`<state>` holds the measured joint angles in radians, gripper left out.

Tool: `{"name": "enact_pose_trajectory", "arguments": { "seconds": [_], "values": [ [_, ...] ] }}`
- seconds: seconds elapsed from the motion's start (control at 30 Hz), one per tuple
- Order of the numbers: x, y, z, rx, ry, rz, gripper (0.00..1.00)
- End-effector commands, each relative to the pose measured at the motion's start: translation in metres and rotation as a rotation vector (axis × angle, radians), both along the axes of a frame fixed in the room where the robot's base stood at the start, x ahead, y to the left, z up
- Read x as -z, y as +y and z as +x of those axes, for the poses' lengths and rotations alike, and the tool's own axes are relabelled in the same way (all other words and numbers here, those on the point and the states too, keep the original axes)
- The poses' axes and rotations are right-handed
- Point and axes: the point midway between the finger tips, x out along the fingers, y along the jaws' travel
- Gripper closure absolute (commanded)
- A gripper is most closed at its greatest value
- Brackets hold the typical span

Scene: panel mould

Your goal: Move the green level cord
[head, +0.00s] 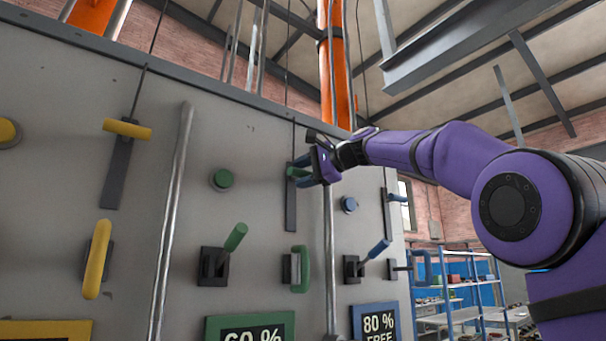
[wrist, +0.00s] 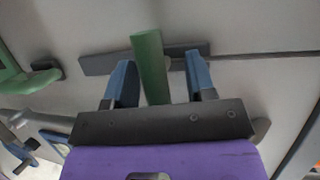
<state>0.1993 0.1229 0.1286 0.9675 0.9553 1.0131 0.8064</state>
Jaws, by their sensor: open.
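The green level cord's green handle (head: 297,172) sits on a dark upright plate (head: 291,212), with a thin cord (head: 293,138) running up from it. My gripper (head: 306,171) is at the handle, partly hiding it in the head view. In the wrist view the green handle (wrist: 150,62) stands between the two blue fingers of my gripper (wrist: 160,72), with a gap on each side. The fingers are apart and not closed on it. The dark plate (wrist: 100,62) and the cord (wrist: 265,54) show behind it.
The grey panel (head: 150,235) also carries a round green button (head: 222,180), a green lever (head: 234,238), a green pull handle (head: 301,270), and blue (head: 376,250) and yellow (head: 97,260) controls. A metal pipe (head: 329,260) runs close to the right of the plate.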

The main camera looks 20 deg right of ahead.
Motion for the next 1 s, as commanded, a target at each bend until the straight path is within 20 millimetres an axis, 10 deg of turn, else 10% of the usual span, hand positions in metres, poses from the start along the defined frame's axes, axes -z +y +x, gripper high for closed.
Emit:
{"name": "enact_pose_trajectory", "arguments": {
  "seconds": [0.6,1.0],
  "values": [
    [-0.017,-0.061,-0.069,0.003,-0.002,0.001,0.49],
    [-0.019,-0.069,-0.079,0.001,-0.001,0.000,0.49]
  ]
}}
